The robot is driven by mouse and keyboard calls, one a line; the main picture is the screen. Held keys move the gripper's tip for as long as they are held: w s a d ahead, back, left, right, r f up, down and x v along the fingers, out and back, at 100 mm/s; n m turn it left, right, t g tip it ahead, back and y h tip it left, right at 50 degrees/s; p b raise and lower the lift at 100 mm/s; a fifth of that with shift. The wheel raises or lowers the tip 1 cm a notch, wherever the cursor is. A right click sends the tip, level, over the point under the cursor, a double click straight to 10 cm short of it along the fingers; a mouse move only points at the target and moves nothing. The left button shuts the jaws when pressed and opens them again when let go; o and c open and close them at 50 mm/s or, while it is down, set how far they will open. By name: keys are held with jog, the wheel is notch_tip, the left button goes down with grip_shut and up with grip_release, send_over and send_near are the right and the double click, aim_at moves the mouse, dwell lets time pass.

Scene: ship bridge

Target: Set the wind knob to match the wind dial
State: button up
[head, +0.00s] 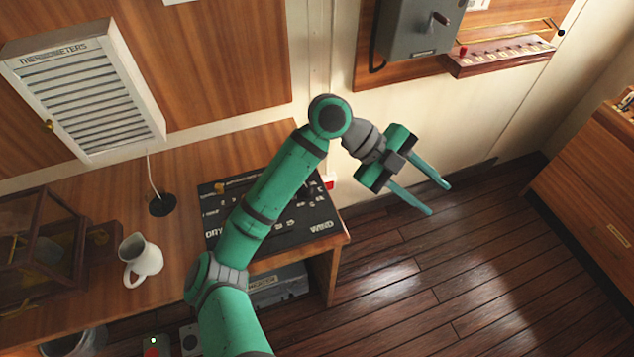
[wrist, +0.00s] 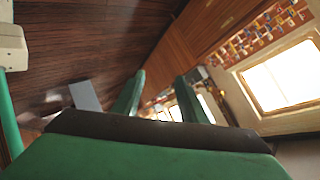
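A black panel (head: 292,229) lies on the wooden desk, with white lettering that includes the word WIND at its right front corner. My green arm crosses in front of the panel and hides part of it. I cannot make out a wind knob or its setting. No wind dial can be told apart in either view. My gripper (head: 441,199) is open and empty, out in the air to the right of the desk, above the floor. Its two fingers also show apart in the wrist view (wrist: 162,95), with nothing between them.
A white jug (head: 141,260) and a wood-framed case (head: 40,245) stand on the desk's left. A white louvred THERMOMETERS box (head: 85,90) and a grey lever box (head: 418,28) hang on the wall. A wooden cabinet (head: 585,170) stands right. The floor (head: 440,285) between is clear.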

jog(key=w+a+f+n+t+y, duration=0.3)
jog(key=w+a+y, duration=0.3)
jog(key=a, duration=0.5)
jog(key=n+t+y, duration=0.1)
jog(key=n+y, duration=0.3)
jog(key=y, duration=0.1)
send_near(307, 188)
notch_tip(307, 188, down, 8)
jog(key=shift+s+f, duration=0.1)
jog(key=shift+a, duration=0.1)
grip_shut()
